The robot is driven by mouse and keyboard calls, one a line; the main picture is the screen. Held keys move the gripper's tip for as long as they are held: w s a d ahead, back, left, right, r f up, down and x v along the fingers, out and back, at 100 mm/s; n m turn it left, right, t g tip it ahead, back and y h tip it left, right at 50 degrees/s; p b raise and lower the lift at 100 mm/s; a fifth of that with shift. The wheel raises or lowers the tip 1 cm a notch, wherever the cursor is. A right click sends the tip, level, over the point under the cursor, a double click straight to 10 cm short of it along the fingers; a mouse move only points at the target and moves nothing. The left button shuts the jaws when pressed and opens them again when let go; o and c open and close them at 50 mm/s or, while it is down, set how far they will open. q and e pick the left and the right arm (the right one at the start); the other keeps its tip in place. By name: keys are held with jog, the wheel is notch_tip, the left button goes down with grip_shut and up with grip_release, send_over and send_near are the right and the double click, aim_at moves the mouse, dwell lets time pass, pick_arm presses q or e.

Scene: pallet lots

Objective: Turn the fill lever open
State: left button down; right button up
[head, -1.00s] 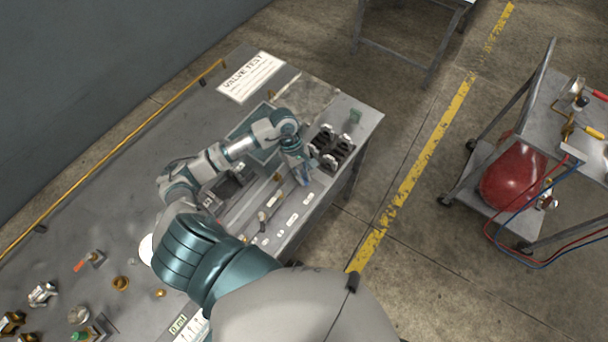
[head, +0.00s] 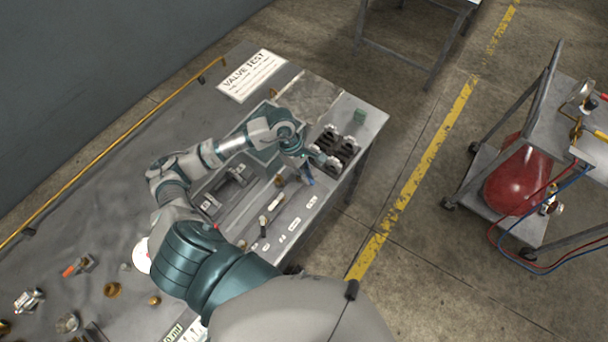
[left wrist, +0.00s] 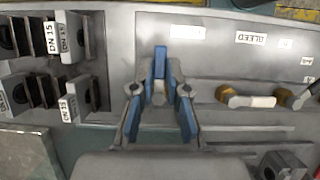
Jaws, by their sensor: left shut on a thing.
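My left gripper (head: 308,178) is low over the right part of the valve panel on the bench. In the left wrist view its blue-padded fingers (left wrist: 160,68) come together, shut on the fill lever. A brass fitting (head: 280,181) shows beside the gripper in the head view. A neighbouring lever with a white handle (left wrist: 248,99) and brass end lies to the right, below the label BLEED (left wrist: 251,38). My right gripper is not in view.
A rack of dark slotted blocks (head: 335,147), tagged DN 15 in the wrist view, stands close beside the gripper. A grey tray (head: 254,138) is behind my forearm. Loose fittings (head: 112,290) lie at the left. A cart with a red tank (head: 517,180) stands apart at right.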

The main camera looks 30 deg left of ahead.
pick_arm(q)
jog(key=shift+d, duration=0.25)
jog(key=c, duration=1.2)
grip_release()
jog(key=shift+d, duration=0.25)
jog(key=shift+r, duration=0.1)
jog(key=v, duration=1.2)
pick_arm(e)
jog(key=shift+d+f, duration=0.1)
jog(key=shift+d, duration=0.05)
